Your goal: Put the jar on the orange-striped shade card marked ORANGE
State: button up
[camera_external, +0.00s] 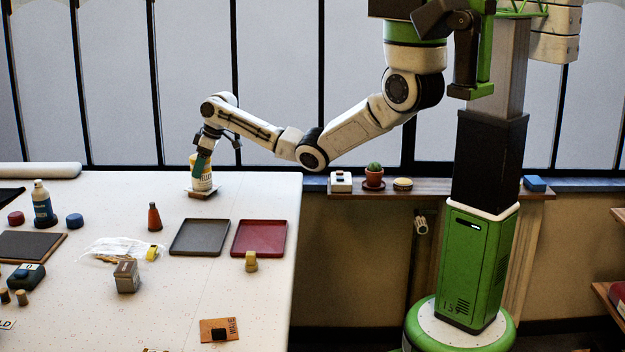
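A white and yellow jar (207,181) stands upright at the far edge of the table. Under it is a small brownish card or block (203,194), mostly covered by the jar; I cannot read any marking on it. My gripper (203,163) is at the jar's upper part, with a dark green finger in front of it. The other finger is hidden, so I cannot tell whether it grips the jar. An orange-brown card (208,325) with lettering, perhaps WHITE, lies at the table's front with a black object on it.
A grey tray (200,238) and a red tray (260,239) lie near the table's right edge, a yellow object (251,262) at the red one. A red-brown cone-shaped bottle (154,217), a grey box (127,277) and a clear bag (118,247) stand left.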

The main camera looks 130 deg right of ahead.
jog(key=o, duration=0.4)
jog(key=b+v, duration=0.1)
jog(key=v, duration=1.1)
jog(key=shift+r, duration=0.15)
